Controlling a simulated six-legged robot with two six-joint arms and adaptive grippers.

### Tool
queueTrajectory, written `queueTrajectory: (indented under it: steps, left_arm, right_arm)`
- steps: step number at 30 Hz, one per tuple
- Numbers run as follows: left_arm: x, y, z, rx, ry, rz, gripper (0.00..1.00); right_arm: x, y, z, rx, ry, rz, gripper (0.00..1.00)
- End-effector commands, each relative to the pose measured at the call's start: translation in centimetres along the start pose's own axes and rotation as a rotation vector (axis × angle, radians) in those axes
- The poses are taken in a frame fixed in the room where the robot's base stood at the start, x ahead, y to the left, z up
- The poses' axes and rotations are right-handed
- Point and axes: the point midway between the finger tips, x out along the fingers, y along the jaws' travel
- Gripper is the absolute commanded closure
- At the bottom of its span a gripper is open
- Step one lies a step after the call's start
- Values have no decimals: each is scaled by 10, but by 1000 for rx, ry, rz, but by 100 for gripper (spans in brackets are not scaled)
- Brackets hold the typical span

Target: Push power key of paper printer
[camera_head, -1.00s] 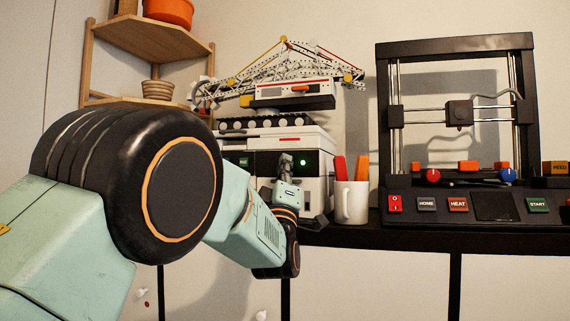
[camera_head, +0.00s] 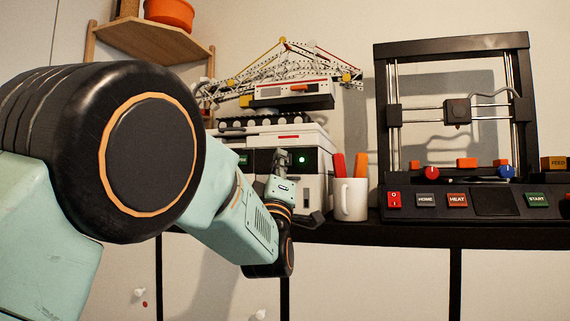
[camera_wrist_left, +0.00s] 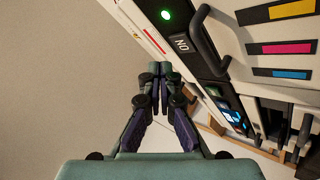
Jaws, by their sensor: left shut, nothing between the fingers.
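The paper printer (camera_head: 313,186) is a white and black machine on the shelf, left of the white mug. A round green light (camera_head: 302,160) glows on its front and also shows in the left wrist view (camera_wrist_left: 165,14). Beside it in the wrist view is a small dark key (camera_wrist_left: 181,43) with white letters like an inverted "ON". My left gripper (camera_head: 279,157) is shut and empty in front of the printer, just left of the light. In the wrist view its fingertips (camera_wrist_left: 160,68) are close to the key; contact cannot be told. My right gripper is out of view.
A white mug (camera_head: 350,200) with red and orange handles stands right of the printer. A black 3D printer (camera_head: 455,205) is further right. A crane model (camera_head: 285,65) sits above the paper printer. A dark handle (camera_wrist_left: 212,35) protrudes near my fingers in the wrist view.

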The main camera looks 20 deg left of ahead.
Motion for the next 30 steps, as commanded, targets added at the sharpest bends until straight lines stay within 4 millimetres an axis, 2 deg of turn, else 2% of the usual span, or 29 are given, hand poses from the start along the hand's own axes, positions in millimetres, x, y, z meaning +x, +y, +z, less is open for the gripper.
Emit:
queueTrajectory:
  steps: [1,12,20,27,30]
  left_arm:
    - [-6,0,-1,0,0,0,100]
    - [-28,17,-17,1,0,1,100]
    - [-36,23,-24,1,-1,0,100]
    - [-36,23,-24,1,-1,-2,100]
    - [-43,8,-17,22,-23,-33,100]
  right_arm:
    - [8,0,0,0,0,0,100]
    - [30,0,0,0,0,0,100]
    - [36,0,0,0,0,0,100]
    - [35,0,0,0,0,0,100]
    - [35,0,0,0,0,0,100]
